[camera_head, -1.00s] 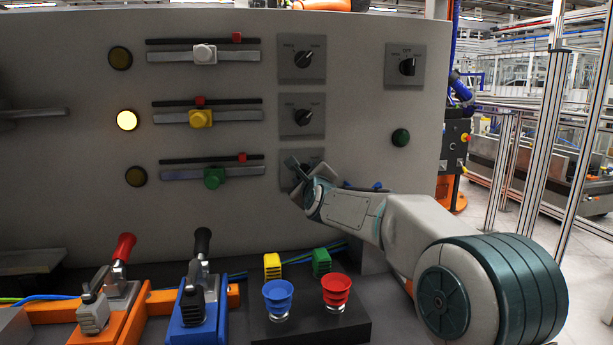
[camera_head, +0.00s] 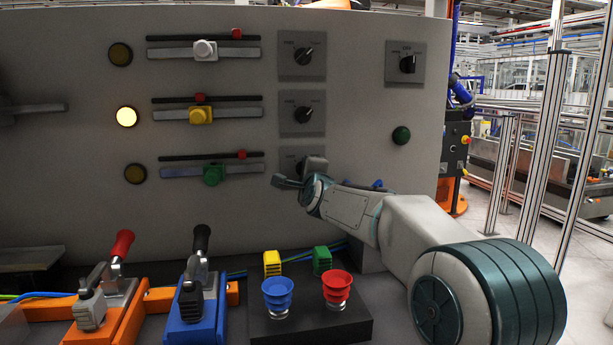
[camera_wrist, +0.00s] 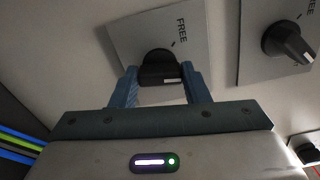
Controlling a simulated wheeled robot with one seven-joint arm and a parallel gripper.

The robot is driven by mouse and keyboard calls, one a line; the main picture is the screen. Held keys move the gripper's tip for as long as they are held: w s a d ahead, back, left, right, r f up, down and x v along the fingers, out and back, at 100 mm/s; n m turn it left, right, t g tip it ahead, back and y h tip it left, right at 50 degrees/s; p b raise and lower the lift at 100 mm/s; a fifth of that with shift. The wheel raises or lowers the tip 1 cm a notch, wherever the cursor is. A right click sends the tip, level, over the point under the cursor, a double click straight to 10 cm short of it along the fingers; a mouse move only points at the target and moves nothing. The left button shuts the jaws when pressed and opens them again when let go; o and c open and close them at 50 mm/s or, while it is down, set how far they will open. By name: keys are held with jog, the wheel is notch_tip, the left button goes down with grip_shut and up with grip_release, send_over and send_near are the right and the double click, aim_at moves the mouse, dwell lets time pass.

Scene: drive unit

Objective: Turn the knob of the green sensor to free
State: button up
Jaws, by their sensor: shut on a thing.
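The green sensor (camera_head: 213,175) sits on the lowest rail of the grey panel, left of its knob plate (camera_head: 289,154). My gripper (camera_head: 300,174) is at that plate and hides most of the knob in the head view. In the wrist view the black knob (camera_wrist: 160,68) stands between the two fingers of my gripper (camera_wrist: 158,78), which is shut on it. The word FREE and a short tick are printed on the plate above the knob. I cannot tell exactly where the knob points.
The yellow sensor's knob (camera_head: 302,115) is just above, and another knob (camera_wrist: 285,43) shows at the right of the wrist view. A green button (camera_head: 401,135) is to the right. Red (camera_head: 337,288) and blue (camera_head: 278,294) buttons and lever clamps stand below.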

jog(key=n, duration=1)
jog(key=shift+n, duration=0.6)
jog(key=o, duration=1)
jog(key=v, duration=1.3)
jog(key=shift+s+d+b, duration=0.2)
jog(key=shift+s+b, duration=0.15)
jog(key=shift+b, duration=0.05)
